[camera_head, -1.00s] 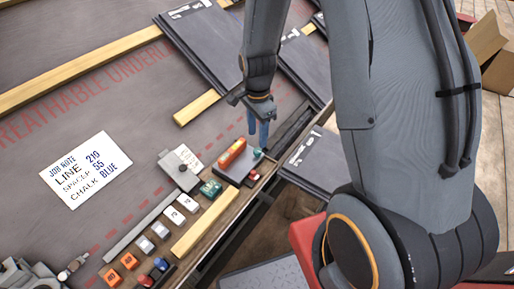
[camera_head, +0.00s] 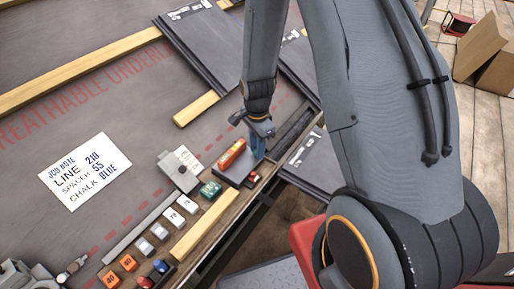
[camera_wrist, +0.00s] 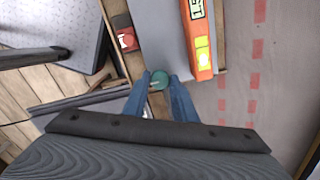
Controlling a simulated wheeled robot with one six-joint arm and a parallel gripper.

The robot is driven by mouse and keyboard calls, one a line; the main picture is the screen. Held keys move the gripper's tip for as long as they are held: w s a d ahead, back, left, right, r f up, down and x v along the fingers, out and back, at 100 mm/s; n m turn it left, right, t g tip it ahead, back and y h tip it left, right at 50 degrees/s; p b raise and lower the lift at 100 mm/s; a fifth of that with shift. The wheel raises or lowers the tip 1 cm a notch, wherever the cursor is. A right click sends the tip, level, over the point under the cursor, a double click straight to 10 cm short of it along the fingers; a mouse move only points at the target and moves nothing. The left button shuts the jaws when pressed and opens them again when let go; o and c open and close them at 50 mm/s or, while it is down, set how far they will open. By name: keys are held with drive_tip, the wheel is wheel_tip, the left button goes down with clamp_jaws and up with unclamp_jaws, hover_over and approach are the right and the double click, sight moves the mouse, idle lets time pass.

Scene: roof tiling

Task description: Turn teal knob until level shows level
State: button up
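The orange level (camera_head: 232,153) lies on a dark plate at the work edge. In the wrist view the level (camera_wrist: 197,40) shows a yellow-green vial (camera_wrist: 203,50); its bubble is too small to read. The teal knob (camera_wrist: 158,80) sits at the plate's end, between the two blue fingertips of my gripper (camera_wrist: 160,82). The fingers stand close on both sides of it; I cannot tell whether both touch. In the head view my gripper (camera_head: 258,153) points down beside the level's right end, and its fingers hide most of the knob.
A green block (camera_head: 210,189), several white and orange blocks and a wooden strip (camera_head: 205,225) line the edge. A job note (camera_head: 87,171) lies left.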

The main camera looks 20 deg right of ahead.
drive_tip(key=shift+c, duration=1.1)
drive_tip(key=shift+n, duration=0.3)
drive_tip(key=n+p, duration=0.2)
drive_tip(key=n, duration=0.1)
drive_tip(key=shift+r+n, duration=0.1)
drive_tip(key=shift+n, duration=0.2)
drive_tip(key=n+p, duration=0.2)
drive_tip(key=n, duration=0.2)
drive_tip(key=shift+n, duration=0.3)
drive_tip(key=n+p, duration=0.1)
drive_tip(key=n, duration=0.3)
drive_tip(key=n+p, duration=0.1)
drive_tip(key=n, duration=0.3)
drive_tip(key=shift+w+n+p, duration=0.1)
drive_tip(key=shift+n+p, duration=0.2)
drive_tip(key=shift+p, duration=0.1)
drive_tip(key=shift+n, duration=0.3)
